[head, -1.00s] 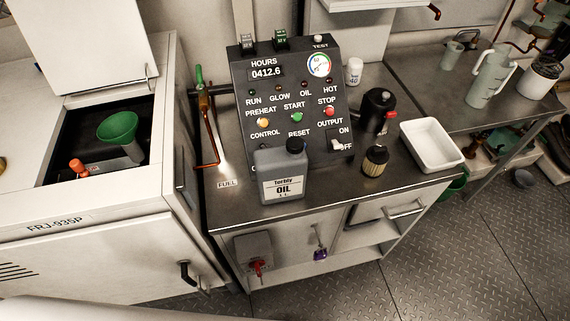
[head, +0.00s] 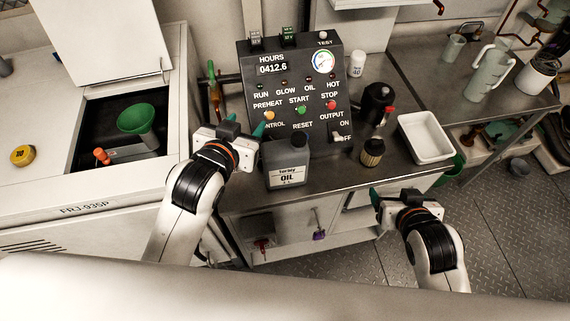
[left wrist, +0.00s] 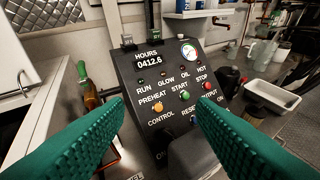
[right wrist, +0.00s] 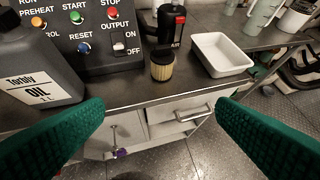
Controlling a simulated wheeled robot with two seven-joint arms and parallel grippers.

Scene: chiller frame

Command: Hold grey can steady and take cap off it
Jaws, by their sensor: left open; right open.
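The grey can (head: 287,164), labelled "Torbly OIL", stands upright on the metal bench in front of the control panel. Its black cap (head: 298,139) is on top. In the right wrist view the can (right wrist: 35,65) is at the left edge, its top cut off. My left gripper (head: 262,129) is open and empty, just left of the can's top and apart from it. In the left wrist view its green fingers (left wrist: 158,125) spread before the panel. My right gripper (head: 374,196) is open and empty, right of the can and in front of the bench edge.
The control panel (head: 305,85) stands close behind the can. A filter (head: 372,153), a black canister (head: 377,102) and a white tray (head: 427,137) stand to the right. A machine with an open bay and green funnel (head: 137,119) is at left.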

